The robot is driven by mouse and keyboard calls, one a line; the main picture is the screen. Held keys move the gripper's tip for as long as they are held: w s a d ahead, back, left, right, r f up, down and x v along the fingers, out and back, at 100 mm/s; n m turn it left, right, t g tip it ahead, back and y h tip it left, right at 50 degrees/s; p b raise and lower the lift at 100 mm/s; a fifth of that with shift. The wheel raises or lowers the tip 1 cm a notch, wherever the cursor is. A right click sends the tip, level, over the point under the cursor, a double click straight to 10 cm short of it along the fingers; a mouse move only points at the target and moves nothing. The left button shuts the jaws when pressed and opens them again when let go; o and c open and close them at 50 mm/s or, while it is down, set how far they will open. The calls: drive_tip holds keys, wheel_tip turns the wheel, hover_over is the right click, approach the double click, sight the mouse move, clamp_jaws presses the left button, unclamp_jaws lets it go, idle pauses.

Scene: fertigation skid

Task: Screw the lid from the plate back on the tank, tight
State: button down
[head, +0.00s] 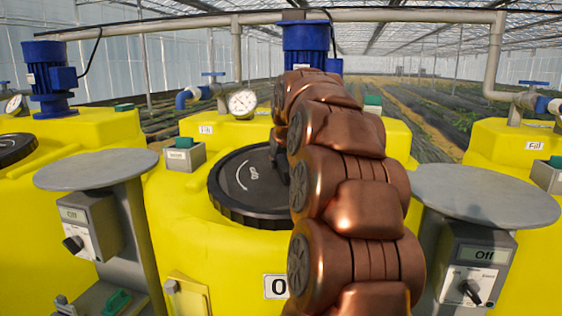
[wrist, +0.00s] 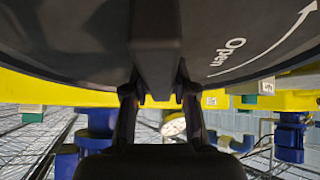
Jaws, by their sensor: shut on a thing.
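The black lid (head: 240,190) lies over the opening of the middle yellow tank (head: 175,225). It has a ribbed rim and a white "Open" mark with a curved arrow. In the wrist view the lid (wrist: 225,45) fills the upper part, with its raised grip bar (wrist: 155,45) running down the middle. My gripper (wrist: 158,92) is shut on this bar, one finger on each side. In the head view my copper arm hides the lid's right part and most of the gripper. I cannot tell how tightly the lid sits on the thread.
Two round grey plates, left (head: 96,170) and right (head: 485,194), stand empty on posts with control boxes. A pressure gauge (head: 242,103), blue motor (head: 305,45) and pipes stand behind the lid. Another yellow tank with a black lid (head: 15,148) is at the left.

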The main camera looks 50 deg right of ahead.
drive_tip(key=shift+r, duration=0.15)
idle(0.8)
drive_tip(key=c, duration=0.8)
unclamp_jaws()
drive_tip(key=shift+c, duration=0.2)
drive_tip(key=shift+o, duration=0.3)
drive_tip(key=shift+o, duration=1.3)
clamp_jaws()
drive_tip(key=shift+f+b, duration=0.2)
drive_tip(key=shift+b, duration=0.3)
